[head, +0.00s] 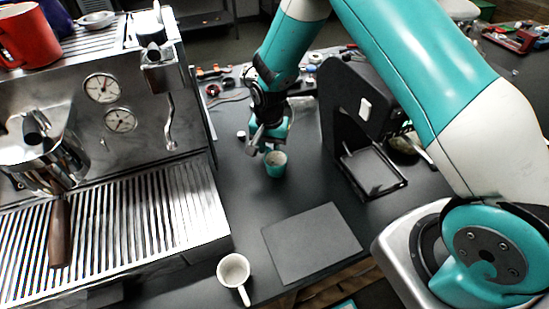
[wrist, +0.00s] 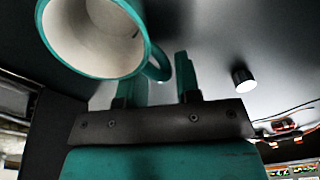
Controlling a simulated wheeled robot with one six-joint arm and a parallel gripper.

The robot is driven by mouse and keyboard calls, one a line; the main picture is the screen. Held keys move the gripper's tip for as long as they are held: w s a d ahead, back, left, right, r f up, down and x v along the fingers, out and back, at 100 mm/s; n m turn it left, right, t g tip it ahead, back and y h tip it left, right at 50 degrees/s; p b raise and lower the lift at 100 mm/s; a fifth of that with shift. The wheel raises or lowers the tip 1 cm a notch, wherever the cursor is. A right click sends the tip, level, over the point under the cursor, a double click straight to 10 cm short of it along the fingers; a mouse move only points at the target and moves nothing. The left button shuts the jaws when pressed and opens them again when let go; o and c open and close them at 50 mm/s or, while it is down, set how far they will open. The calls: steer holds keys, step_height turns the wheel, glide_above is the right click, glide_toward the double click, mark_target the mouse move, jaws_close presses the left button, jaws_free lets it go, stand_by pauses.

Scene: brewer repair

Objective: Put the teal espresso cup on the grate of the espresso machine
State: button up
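The teal espresso cup (head: 276,163), white inside, stands upright on the dark counter right of the espresso machine. In the wrist view the cup (wrist: 92,35) fills the upper left, its handle pointing toward my gripper. My gripper (head: 262,140) is low beside the cup. In the wrist view my gripper (wrist: 157,80) has its two teal fingers apart, with the handle at or between their tips; I cannot tell whether they touch it. The slatted metal grate (head: 140,225) of the espresso machine is at the left, with no cup on it.
A white mug (head: 233,270) stands at the counter's front, next to a dark flat mat (head: 312,243). A black device (head: 350,100) stands right of my gripper. A portafilter with a wooden handle (head: 60,230) hangs over the grate's left part.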

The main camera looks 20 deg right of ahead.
steer(key=shift+f, duration=0.35)
jaws_close()
steer(key=shift+r, duration=0.1)
step_height(320, 180, up, 26)
steer(key=p, duration=0.1)
steer(key=shift+f, duration=0.2)
stand_by(0.5)
